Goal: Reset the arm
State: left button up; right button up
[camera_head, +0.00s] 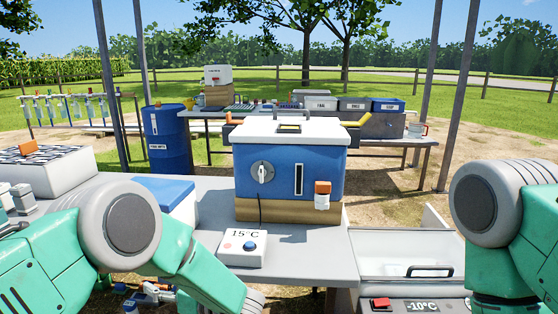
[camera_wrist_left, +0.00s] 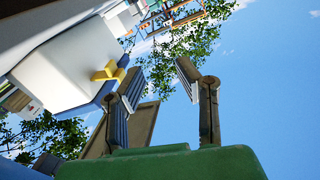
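My left arm (camera_head: 120,225) comes in from the left of the head view and bends down toward the bottom edge. My left gripper (camera_wrist_left: 158,82) shows in the left wrist view with its two fingers apart and only sky and leaves between them. It is open and empty. My right arm (camera_head: 505,225) shows at the right edge of the head view, but its gripper is out of the frame.
A blue cooler with a white lid (camera_head: 290,165) stands on the grey table behind a 15°C control box (camera_head: 243,248). A clear-lidded -10°C box (camera_head: 405,257) is at right. A blue barrel (camera_head: 166,140) and a back table (camera_head: 420,142) stand beyond.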

pick_arm(q)
jog(key=s+a+f+m+t+h, duration=0.1)
jog(key=s+f+m+t+h, duration=0.1)
jog(key=s+f+m+h, duration=0.5)
jog(key=s+f+m+t+h, duration=0.25)
jog(key=f+h, duration=0.35)
jog(key=f, duration=0.3)
jog(key=s+f+m+g+h, duration=0.2)
jog(key=s+g, duration=0.7)
jog(key=s, duration=1.6)
jog(key=shift+s+a+m+h, duration=0.25)
jog(key=shift+m+h, duration=0.2)
jog(key=shift+h, duration=0.65)
pick_arm(e)
jog(key=shift+w, duration=0.2)
pick_arm(q)
jog(key=shift+w+f, duration=0.1)
jog(key=shift+w, duration=0.05)
